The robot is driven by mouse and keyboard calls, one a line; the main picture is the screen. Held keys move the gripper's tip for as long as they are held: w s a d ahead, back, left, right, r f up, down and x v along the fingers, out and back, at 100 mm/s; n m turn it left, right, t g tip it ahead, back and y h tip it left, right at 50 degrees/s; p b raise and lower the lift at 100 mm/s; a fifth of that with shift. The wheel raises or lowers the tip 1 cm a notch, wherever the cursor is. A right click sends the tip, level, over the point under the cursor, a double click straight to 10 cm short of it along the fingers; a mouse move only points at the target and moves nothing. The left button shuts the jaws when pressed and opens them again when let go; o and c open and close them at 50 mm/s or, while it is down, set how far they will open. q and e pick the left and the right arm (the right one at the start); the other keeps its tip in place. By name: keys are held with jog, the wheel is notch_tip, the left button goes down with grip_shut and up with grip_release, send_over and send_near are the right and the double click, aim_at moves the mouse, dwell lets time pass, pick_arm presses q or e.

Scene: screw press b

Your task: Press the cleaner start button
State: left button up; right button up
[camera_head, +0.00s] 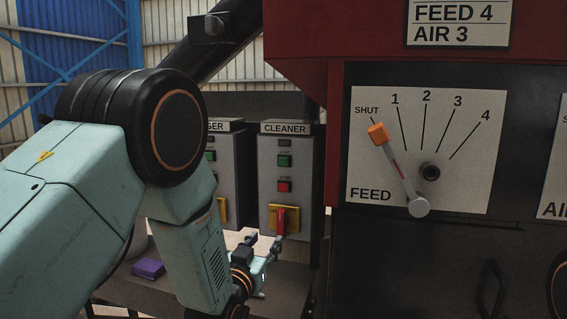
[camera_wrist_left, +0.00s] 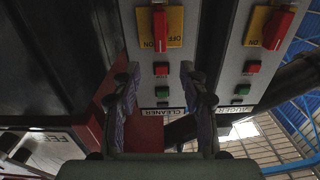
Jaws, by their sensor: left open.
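The cleaner box (camera_head: 266,185) is a grey panel labelled CLEANER. It has a green button (camera_head: 284,160) above a red button (camera_head: 284,186), and a red rotary switch (camera_head: 280,220) on a yellow plate at the bottom. In the left wrist view the box appears upside down, with the green button (camera_wrist_left: 161,91) and red button (camera_wrist_left: 161,69) between the fingers. My left gripper (camera_head: 264,242) is open and empty, low in front of the switch in the head view. Its fingers also show in the wrist view (camera_wrist_left: 160,88). Contact cannot be told. My right gripper is out of view.
A similar box (camera_head: 227,180), its label partly hidden by my arm, stands left of the cleaner box. A purple block (camera_head: 148,268) lies on the bench. The feed panel (camera_head: 470,185) with its orange-tipped lever (camera_head: 395,165) is to the right, on the dark machine.

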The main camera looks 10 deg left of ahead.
pick_arm(q)
grip_shut()
dwell(0.5)
dwell(1.2)
